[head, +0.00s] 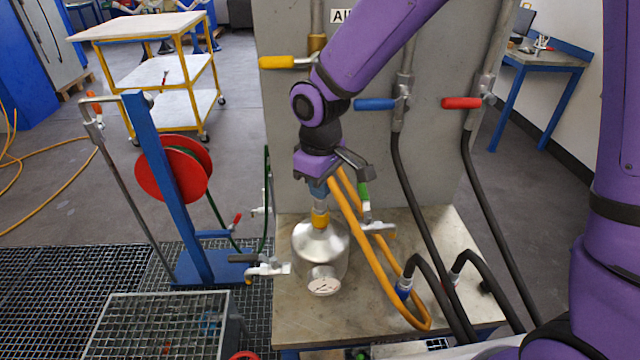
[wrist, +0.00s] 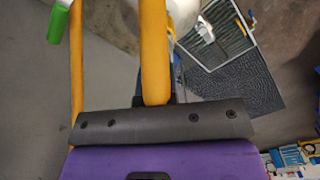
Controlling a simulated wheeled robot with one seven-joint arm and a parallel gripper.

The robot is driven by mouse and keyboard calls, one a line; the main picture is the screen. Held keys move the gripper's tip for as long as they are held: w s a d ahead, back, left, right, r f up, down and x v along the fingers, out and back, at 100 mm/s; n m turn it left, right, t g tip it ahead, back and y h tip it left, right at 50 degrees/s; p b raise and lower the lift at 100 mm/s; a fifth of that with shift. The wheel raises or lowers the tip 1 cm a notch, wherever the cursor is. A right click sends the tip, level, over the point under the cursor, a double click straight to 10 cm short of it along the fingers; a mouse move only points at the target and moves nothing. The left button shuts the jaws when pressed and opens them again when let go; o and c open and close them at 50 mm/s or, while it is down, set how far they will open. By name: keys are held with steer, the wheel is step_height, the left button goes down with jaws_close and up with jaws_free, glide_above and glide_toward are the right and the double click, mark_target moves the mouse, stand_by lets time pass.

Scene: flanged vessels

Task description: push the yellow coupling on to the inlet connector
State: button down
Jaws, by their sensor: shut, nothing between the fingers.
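A silver vessel (head: 320,248) with a round gauge stands on the metal bench. A yellow coupling (head: 320,219) shows as a band at the vessel's top neck, with grey and blue fittings above it. I cannot tell how far it sits on the inlet connector, which is hidden. My gripper (head: 325,180) is shut and empty, directly above these fittings; its fingertips are largely hidden. An orange hose (head: 362,235) runs from beside my gripper down to the bench and loops back. The hose also crosses the wrist view (wrist: 154,50), where the coupling is hidden.
A green handle (head: 364,196) is close to my gripper's right. Black hoses (head: 420,195) hang from blue and red valves on the panel (head: 330,120). A blue post with a red reel (head: 174,168) stands left of the bench (head: 290,315). Grating covers the floor at lower left.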

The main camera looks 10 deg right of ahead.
steer(key=shift+f, duration=0.25)
steer(key=shift+r, duration=0.15)
step_height(320, 180, up, 14)
steer(key=s+d+r+m+t, duration=0.1)
steer(key=s+d+r+m, duration=0.25)
steer(key=d, duration=0.45)
steer(key=s+d+r+m+t, duration=0.2)
steer(key=s+d+r, duration=0.2)
steer(key=d, duration=0.3)
steer(key=s+d+m+t, duration=0.2)
steer(key=s+d+m, duration=0.2)
steer(key=s+d, duration=0.5)
steer(key=shift+s+d+r+m, duration=0.2)
steer(key=shift+s+d+m, duration=0.15)
steer(key=shift+s, duration=0.7)
